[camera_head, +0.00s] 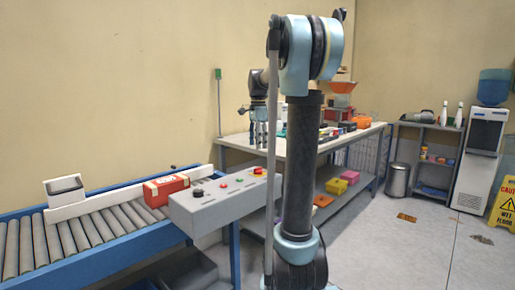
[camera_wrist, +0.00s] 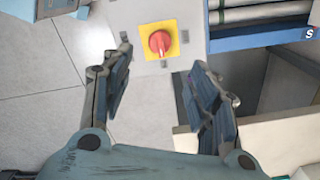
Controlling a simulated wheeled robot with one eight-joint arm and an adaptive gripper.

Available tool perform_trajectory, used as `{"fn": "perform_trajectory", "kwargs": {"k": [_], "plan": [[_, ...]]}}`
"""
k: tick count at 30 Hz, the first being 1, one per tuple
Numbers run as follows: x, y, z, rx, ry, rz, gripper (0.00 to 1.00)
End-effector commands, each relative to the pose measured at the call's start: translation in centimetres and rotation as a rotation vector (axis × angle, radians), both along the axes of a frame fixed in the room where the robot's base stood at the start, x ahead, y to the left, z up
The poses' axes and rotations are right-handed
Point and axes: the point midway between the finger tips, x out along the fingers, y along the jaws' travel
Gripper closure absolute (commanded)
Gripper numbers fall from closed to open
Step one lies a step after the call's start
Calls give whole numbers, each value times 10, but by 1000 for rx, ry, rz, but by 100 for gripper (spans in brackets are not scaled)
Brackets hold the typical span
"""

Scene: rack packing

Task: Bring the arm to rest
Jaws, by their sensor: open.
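My gripper (camera_head: 262,135) hangs fingers down in the head view, to the left of my arm's upright column and in front of the workbench. In the wrist view my gripper (camera_wrist: 160,75) has its two fingers spread wide, with nothing between them. A red rotary knob on a yellow plate (camera_wrist: 171,52) shows beyond the fingertips, on a grey surface. The gap from the fingertips to it cannot be told. My arm is bent, with its elbow high in the head view.
A blue-framed roller conveyor (camera_head: 90,232) carries a red box (camera_head: 166,189). The workbench (camera_head: 300,150) holds several items. A yellow wet-floor sign (camera_head: 504,207) stands at right. The floor between is mostly clear.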

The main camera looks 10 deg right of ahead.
Motion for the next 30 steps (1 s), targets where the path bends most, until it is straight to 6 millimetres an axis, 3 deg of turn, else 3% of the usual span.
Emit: {"fn": "perform_trajectory", "kwargs": {"k": [11, 20, 30], "plan": [[-10, 0, -2, 0, -4, 27, 46], [-84, 1, -25, -6, -39, 278, 46], [-176, 2, -73, -26, -86, 612, 46]]}}
